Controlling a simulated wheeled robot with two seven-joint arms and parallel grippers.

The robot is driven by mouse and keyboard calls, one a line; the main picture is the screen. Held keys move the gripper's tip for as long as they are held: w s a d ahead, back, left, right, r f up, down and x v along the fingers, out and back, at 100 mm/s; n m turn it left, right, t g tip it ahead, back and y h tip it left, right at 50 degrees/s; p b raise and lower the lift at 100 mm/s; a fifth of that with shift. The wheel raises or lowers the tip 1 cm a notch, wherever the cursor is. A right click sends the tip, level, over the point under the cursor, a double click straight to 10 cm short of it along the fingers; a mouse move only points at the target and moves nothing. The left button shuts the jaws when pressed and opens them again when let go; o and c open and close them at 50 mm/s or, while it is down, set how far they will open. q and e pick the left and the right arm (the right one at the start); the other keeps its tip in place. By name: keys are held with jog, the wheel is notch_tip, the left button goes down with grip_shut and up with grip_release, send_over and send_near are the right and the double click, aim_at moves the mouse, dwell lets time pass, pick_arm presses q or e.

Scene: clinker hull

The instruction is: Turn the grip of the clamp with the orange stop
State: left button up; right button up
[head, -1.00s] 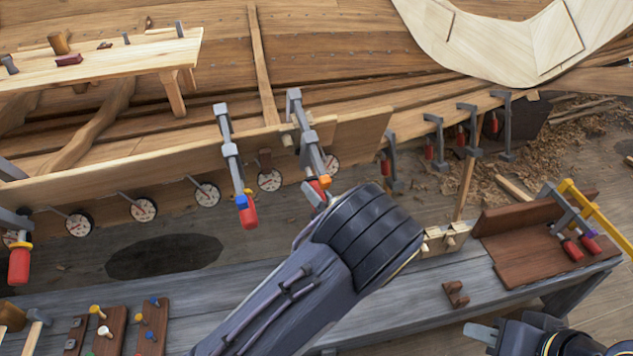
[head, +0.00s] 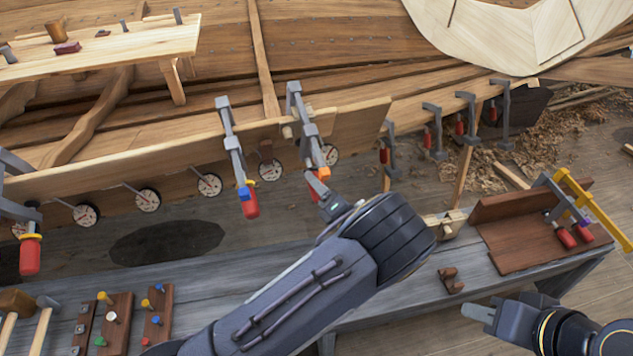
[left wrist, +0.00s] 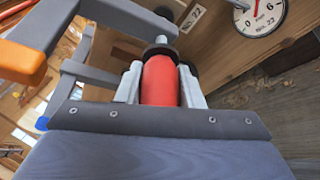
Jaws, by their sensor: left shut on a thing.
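The clamp with the orange stop (head: 323,173) hangs on the plank edge right of centre. The orange stop also shows at upper left in the left wrist view (left wrist: 22,62). My left gripper (head: 320,190) is at the clamp's lower end. In the left wrist view its pale fingers stand on both sides of the red grip (left wrist: 159,82), shut on it. In the head view the gripper hides most of this grip. My right gripper (head: 480,313) is low at the right, away from the clamp; its finger gap is unclear.
A clamp with a blue stop (head: 244,192) and red grip hangs close to the left. A clamp with a yellow stop (head: 31,237) is at far left. Round dials (head: 209,185) line the plank. The grey bench (head: 235,285) below holds pegs, mallets and a brown rack.

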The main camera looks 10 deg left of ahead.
pick_arm(q)
jog(key=shift+s+d+f, duration=0.1)
jog(key=shift+s+f, duration=0.05)
jog(key=shift+f, duration=0.05)
jog(key=o, duration=1)
jog(key=shift+r, duration=0.15)
jog(key=b+v, duration=0.1)
jog(key=v, duration=0.6)
jog(key=shift+s+d, duration=0.25)
